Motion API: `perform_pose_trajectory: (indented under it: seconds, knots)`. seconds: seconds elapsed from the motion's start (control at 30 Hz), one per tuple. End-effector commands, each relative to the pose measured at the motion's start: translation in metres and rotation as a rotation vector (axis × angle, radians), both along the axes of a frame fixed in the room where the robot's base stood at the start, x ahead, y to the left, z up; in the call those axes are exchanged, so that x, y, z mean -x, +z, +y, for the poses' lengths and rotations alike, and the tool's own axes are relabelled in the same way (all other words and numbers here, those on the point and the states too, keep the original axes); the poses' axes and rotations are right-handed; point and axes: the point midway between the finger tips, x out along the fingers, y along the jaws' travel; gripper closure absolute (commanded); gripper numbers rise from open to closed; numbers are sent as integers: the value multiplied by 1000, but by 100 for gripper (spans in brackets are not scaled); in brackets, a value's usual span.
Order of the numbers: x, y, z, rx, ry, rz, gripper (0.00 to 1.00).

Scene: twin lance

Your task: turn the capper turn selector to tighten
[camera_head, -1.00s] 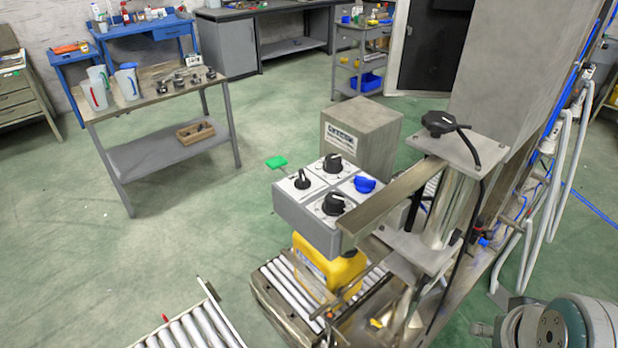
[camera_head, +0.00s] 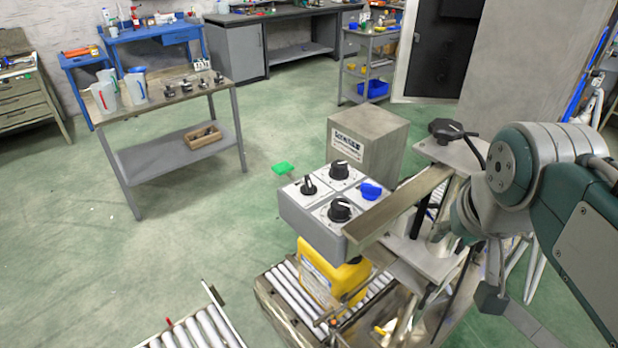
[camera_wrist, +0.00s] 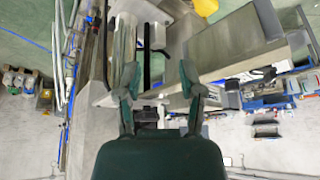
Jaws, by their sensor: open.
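The capper's control box (camera_head: 312,222) stands over the conveyor with knobs on its white top panel. Its black knobs are a left one (camera_head: 308,186), a back one (camera_head: 342,168) and a front one (camera_head: 340,209); a blue knob (camera_head: 370,191) sits at the right. The labels are too small to read, so I cannot tell which is the turn selector or its setting. In the wrist view my gripper (camera_wrist: 160,82) is open and empty, with its two green fingers apart. In the head view my arm is right of the box, clear of the knobs; its fingertips are not clearly visible there.
A metal bar (camera_head: 398,212) runs beside the box's right side. A yellow canister (camera_head: 325,275) stands below on the roller conveyor (camera_head: 283,290). A grey labelled box (camera_head: 368,140) is behind. A star-shaped black handle (camera_head: 446,130) tops the column. Floor is free at left.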

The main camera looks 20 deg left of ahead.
Motion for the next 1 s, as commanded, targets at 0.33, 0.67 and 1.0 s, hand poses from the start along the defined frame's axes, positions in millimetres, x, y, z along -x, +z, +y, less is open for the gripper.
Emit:
perform_pose_trajectory:
  seconds: [0.33,0.67,1.0]
  knots:
    - [-56,53,164,18,236,43,50]
    - [-59,59,222,23,300,53,50]
    - [-77,6,233,26,298,54,50]
